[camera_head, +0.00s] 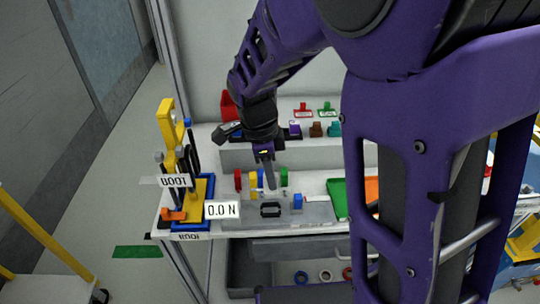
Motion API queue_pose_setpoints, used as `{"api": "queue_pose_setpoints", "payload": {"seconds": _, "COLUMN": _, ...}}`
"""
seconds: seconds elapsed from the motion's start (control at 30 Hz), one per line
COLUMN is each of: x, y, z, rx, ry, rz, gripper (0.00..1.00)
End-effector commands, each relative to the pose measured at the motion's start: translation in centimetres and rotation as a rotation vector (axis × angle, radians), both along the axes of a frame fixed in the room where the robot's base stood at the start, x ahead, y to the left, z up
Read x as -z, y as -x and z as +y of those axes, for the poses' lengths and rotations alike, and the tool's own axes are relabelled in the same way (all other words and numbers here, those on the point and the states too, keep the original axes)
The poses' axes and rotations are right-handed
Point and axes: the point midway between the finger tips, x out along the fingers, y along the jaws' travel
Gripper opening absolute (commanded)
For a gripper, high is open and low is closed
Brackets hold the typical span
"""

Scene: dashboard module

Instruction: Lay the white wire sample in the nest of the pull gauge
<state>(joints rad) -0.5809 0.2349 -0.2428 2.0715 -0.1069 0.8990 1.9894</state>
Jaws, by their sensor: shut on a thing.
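The pull gauge (168,125) stands at the left end of the bench, with a yellow upright, dark rods and a blue base (204,183) with a yellow plate. Its readout (221,210) shows 0.0 N. Its nest cannot be made out clearly at this size. My gripper (269,184) points down over the bench, right of the gauge, among a row of small coloured pieces. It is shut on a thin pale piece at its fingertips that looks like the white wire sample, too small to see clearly.
Red (238,180), yellow (253,182) and green (284,177) pieces stand close around my gripper. A black piece (271,210) and a blue block (298,201) lie in front. A raised shelf with coloured parts is behind. A green tray (337,197) is to the right.

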Motion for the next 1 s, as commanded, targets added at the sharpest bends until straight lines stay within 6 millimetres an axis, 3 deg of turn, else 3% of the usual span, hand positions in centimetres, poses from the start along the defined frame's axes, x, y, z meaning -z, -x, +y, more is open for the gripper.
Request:
{"api": "queue_pose_setpoints", "payload": {"seconds": 0.2, "x": -0.1, "y": 0.0, "z": 0.0, "rx": 0.001, "ry": 0.001, "rz": 0.001, "gripper": 0.0}}
{"api": "queue_pose_setpoints", "payload": {"seconds": 0.8, "x": 5.0, "y": 0.0, "z": 0.0, "rx": 0.0, "ry": 0.001, "rz": 0.001, "gripper": 0.0}}
{"api": "queue_pose_setpoints", "payload": {"seconds": 1.0, "x": 5.8, "y": 0.0, "z": 0.0, "rx": 0.0, "ry": 0.0, "rz": 0.0, "gripper": 0.0}}
